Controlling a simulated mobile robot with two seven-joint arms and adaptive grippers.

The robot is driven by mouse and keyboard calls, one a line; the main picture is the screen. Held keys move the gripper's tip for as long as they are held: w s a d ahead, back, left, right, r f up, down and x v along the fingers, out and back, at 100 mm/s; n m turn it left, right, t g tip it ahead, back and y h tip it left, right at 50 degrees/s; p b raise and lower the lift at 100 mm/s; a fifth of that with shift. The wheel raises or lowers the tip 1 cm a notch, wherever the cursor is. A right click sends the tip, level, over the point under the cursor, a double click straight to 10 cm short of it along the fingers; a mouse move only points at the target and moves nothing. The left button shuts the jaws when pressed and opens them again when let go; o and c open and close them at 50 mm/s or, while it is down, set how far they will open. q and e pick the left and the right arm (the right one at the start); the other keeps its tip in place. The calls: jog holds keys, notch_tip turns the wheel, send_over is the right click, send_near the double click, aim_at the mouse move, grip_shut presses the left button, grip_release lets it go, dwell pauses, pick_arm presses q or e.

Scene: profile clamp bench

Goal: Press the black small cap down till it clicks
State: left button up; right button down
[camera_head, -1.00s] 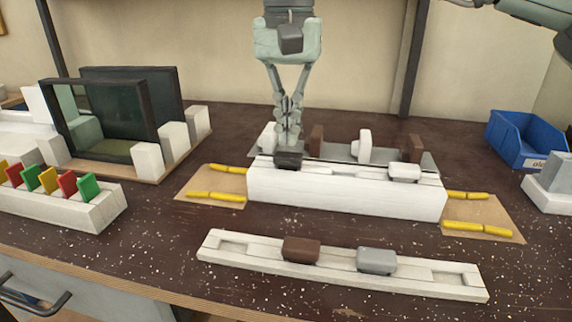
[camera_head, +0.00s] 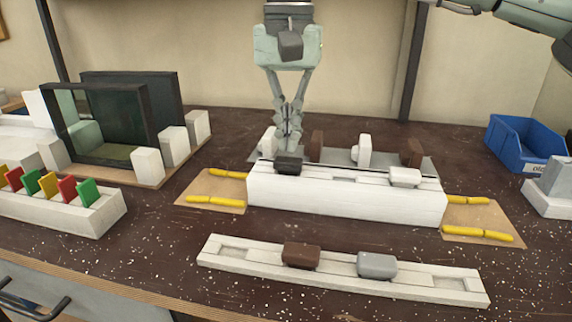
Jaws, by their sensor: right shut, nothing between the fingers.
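The black small cap (camera_head: 288,165) sits near the left end of the top of the long white block (camera_head: 345,197). A white cap (camera_head: 405,177) sits near that block's right end. My right gripper (camera_head: 289,147) comes down from above with its fingers shut and empty. Its fingertips are at the black cap's upper far side in the picture. I cannot tell whether they touch it, or how deep the cap sits. My left gripper is not in view.
A white tray (camera_head: 222,254) in front holds a brown cap (camera_head: 301,255) and a grey cap (camera_head: 376,265). Behind the block, a grey plate (camera_head: 430,161) carries upright white and brown pieces. Yellow rods (camera_head: 216,201) lie at both sides. A blue bin (camera_head: 522,146) stands right.

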jog(key=shift+f, duration=0.15)
dwell(0.3)
jog(key=shift+f, duration=0.45)
jog(key=shift+f+b, duration=0.45)
jog(key=shift+f, duration=0.3)
dwell(0.3)
jog(key=shift+r, duration=0.1)
notch_tip(320, 180, up, 5)
jog(key=p, duration=0.4)
jog(key=shift+r, duration=1)
